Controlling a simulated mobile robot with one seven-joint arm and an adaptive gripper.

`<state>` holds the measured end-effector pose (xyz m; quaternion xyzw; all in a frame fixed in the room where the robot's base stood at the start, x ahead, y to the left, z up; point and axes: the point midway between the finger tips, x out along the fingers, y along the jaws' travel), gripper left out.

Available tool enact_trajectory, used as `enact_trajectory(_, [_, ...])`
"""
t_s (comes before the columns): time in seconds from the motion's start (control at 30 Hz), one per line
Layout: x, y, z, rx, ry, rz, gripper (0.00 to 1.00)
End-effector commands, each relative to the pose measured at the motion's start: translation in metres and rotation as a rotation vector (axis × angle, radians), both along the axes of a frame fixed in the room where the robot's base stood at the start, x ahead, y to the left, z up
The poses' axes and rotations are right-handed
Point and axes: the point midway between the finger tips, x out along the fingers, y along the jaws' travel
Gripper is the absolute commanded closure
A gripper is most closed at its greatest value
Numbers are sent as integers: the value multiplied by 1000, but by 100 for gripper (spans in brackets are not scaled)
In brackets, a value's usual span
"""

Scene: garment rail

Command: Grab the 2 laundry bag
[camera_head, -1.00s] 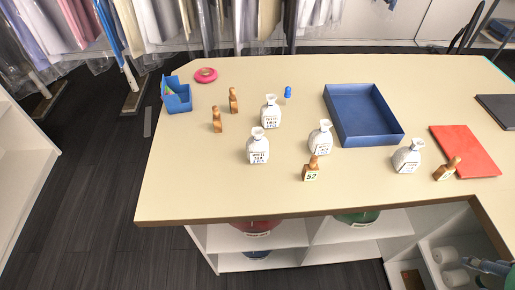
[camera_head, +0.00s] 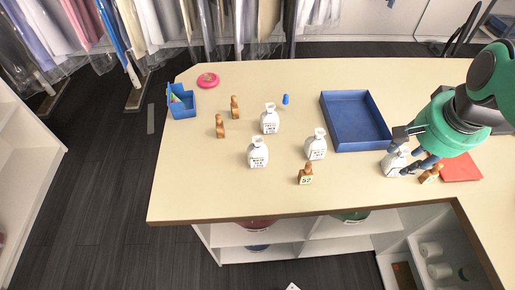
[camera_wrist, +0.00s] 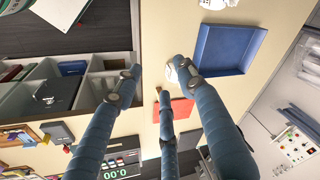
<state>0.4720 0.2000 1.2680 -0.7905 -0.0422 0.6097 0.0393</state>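Several white, bag-shaped items with narrow necks and printed labels stand upright on the table: one at the left front (camera_head: 258,154), one behind it (camera_head: 270,120), one in the middle (camera_head: 316,145) and one at the right (camera_head: 395,163). I cannot read a "2" on any label for certain. My gripper (camera_head: 407,156) is over the right part of the table, its three fingers spread around or just above the right white item, which it partly hides. In the wrist view my gripper (camera_wrist: 155,80) is open; that white item (camera_wrist: 171,73) shows beside one fingertip. I cannot tell whether they touch.
A blue tray (camera_head: 326,100) lies just left of my gripper. Brown wooden pieces (camera_head: 306,174) stand among the white items; one (camera_head: 431,174) is close to my fingers, by a red sheet (camera_head: 461,169). Red and green objects (camera_head: 350,216) sit on shelves below. The table's left front is clear.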

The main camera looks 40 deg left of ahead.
Motion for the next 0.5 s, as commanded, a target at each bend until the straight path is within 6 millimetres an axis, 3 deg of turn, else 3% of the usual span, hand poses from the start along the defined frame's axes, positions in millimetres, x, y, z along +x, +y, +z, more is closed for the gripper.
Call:
enact_trajectory(0.03, [6,20,5,-1,18,8,60])
enact_trajectory(0.2, [19,80,3,-4,67,12,60])
enact_trajectory(0.5, [21,194,-14,-26,148,16,60])
